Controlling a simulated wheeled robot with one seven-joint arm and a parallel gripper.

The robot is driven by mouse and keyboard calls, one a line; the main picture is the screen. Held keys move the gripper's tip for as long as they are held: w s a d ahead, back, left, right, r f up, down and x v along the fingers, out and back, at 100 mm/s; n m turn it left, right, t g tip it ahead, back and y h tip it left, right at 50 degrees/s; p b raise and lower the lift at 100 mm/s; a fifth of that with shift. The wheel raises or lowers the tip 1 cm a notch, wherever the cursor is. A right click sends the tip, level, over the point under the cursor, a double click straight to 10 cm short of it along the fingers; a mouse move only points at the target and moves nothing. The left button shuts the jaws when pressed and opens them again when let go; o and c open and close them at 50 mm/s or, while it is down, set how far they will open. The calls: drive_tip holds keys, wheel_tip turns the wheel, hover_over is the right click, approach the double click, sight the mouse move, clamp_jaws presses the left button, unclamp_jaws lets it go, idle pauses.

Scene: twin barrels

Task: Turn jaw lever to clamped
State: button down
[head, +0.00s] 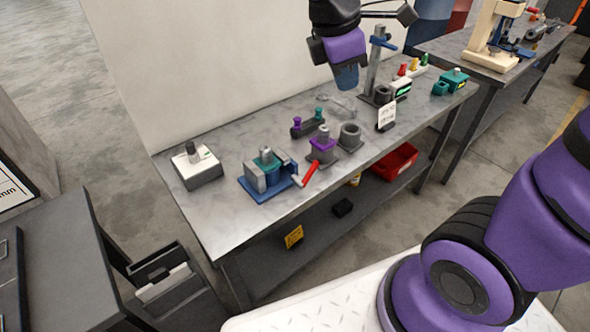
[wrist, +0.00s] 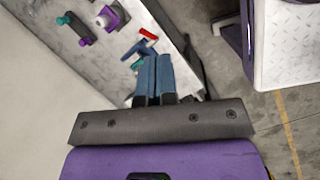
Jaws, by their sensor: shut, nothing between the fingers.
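The vise (head: 254,177) stands on the near left part of the grey bench, with a blue base, grey jaws and a teal piece between them. Its jaw lever (head: 310,173) has a red handle and sticks out on the right side of the vise. In the wrist view the red handle (wrist: 148,34) shows just beyond my fingertips, and the vise is mostly hidden behind the fingers. My gripper (head: 347,77) hangs above the back of the bench, well apart from the lever. Its two blue fingers (wrist: 153,58) are together and empty.
A purple-based fixture (head: 322,152) and a grey cup-shaped holder (head: 349,137) stand right of the lever. A white-topped box (head: 197,166) is at the left. A post stand (head: 378,70) rises at the back right. The bench front edge is clear.

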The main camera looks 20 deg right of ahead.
drive_tip(key=w+a+f+n+h, duration=0.3)
drive_tip(key=w+a+f+n, duration=0.3)
drive_tip(key=f+n, duration=0.3)
drive_tip(key=n+h, duration=0.4)
drive_tip(key=n, duration=1)
approach(312, 166)
drive_tip(key=x, duration=0.5)
drive_tip(key=f+x, duration=0.1)
drive_tip(key=x, duration=0.1)
drive_tip(key=shift+a+f, duration=0.15)
drive_tip(key=shift+f, duration=0.05)
drive_tip(key=shift+d+y, duration=0.3)
drive_tip(key=shift+y, duration=0.5)
drive_tip(key=shift+w+d+f+y, duration=0.15)
drive_tip(key=shift+d+y, duration=0.25)
drive_tip(key=shift+y, duration=0.2)
drive_tip(key=y, duration=0.1)
drive_tip(key=d+g+y, duration=0.1)
drive_tip(key=y, duration=0.1)
drive_tip(key=shift+w+d+f+n+y, duration=0.25)
drive_tip(key=shift+f+n+y, duration=0.05)
drive_tip(key=shift+f, duration=0.1)
drive_tip(key=shift+w+d+f, duration=0.15)
drive_tip(key=shift+d+f, duration=0.3)
drive_tip(key=shift+f, duration=0.2)
